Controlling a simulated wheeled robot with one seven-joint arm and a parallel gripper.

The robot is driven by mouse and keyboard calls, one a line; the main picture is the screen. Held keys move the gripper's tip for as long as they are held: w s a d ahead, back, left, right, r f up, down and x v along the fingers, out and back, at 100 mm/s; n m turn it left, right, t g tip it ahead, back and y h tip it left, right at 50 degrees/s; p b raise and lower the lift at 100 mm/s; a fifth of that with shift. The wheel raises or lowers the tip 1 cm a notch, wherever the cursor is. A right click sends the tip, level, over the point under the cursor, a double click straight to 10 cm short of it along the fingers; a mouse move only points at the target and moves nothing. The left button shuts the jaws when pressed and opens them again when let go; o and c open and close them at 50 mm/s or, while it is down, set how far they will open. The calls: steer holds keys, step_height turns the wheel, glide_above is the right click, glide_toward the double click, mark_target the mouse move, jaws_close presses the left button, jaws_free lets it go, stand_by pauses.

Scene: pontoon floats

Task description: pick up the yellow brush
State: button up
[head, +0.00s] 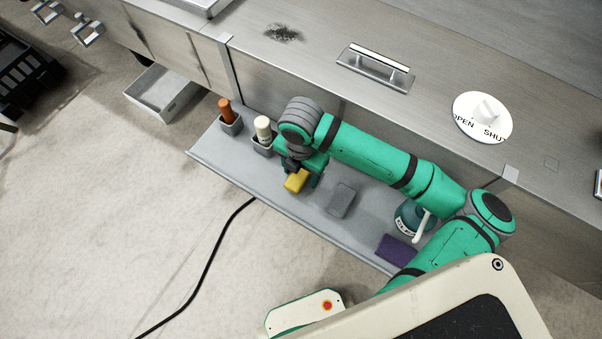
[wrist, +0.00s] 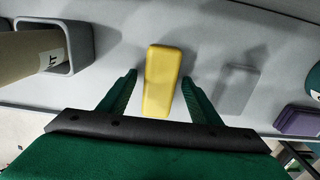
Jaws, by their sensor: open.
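The yellow brush (head: 296,180) lies on the grey shelf (head: 215,157) below the counter. In the head view my arm hides part of it. In the wrist view the brush (wrist: 162,80) is a yellow block, and its near end lies between the two green fingers of my gripper (wrist: 160,88). My gripper is open, with a gap showing between each finger and the brush. In the head view my gripper (head: 304,170) is over the shelf at the brush.
To the left stand holders with an orange-handled item (head: 226,109) and a cream bottle-like item (head: 263,128). To the right are a grey block (head: 341,200), a purple block (head: 396,250) and a teal bottle (head: 411,218). A black cable (head: 215,255) lies on the floor.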

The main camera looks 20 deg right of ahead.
steer(key=shift+c, duration=0.6)
steer(key=c, duration=1.2)
steer(key=shift+o, duration=0.2)
